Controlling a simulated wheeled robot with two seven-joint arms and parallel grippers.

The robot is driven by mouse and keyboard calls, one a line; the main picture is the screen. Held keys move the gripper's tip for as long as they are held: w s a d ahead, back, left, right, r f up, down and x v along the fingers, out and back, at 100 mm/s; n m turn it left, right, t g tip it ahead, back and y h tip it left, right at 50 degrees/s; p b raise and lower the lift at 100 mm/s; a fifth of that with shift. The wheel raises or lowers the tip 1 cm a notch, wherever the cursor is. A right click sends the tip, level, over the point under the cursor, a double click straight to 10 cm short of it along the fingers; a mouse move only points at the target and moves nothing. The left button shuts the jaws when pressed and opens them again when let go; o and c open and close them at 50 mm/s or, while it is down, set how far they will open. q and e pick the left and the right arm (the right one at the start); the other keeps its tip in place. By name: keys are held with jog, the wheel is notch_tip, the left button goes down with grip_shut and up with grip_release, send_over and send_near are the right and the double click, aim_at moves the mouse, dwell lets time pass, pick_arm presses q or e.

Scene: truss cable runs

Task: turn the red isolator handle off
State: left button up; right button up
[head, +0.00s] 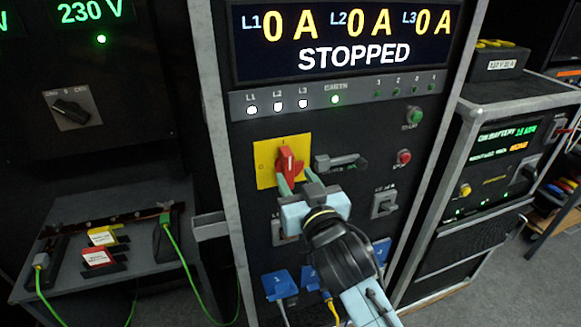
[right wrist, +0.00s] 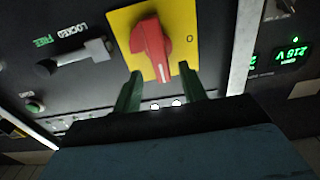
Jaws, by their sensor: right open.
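The red isolator handle (head: 289,161) sits on a square yellow plate (head: 264,173) on the front of the tall black cabinet. The handle stands about upright, in line with the I mark at the plate's top; a 0 mark is at the plate's left. In the right wrist view the panel appears upside down, with the red handle (right wrist: 151,48) on the yellow plate (right wrist: 184,22). My right gripper (head: 293,183) is open just in front of the handle. Its green fingers (right wrist: 162,88) are spread either side of the handle's end; I cannot tell if they touch. My left gripper is out of view.
A grey lock lever (head: 342,162) is close right of the plate, labelled LOCKED and FREE in the wrist view. A grey switch (head: 384,204) and blue connectors (head: 280,284) are lower. The display (head: 350,40) reads 0 A and STOPPED. A shelf (head: 150,255) stands left.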

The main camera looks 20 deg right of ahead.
aim_at(290, 169)
jog(key=shift+w+a, duration=0.1)
jog(key=shift+w, duration=1.9)
jog(key=shift+c, duration=0.4)
grip_shut()
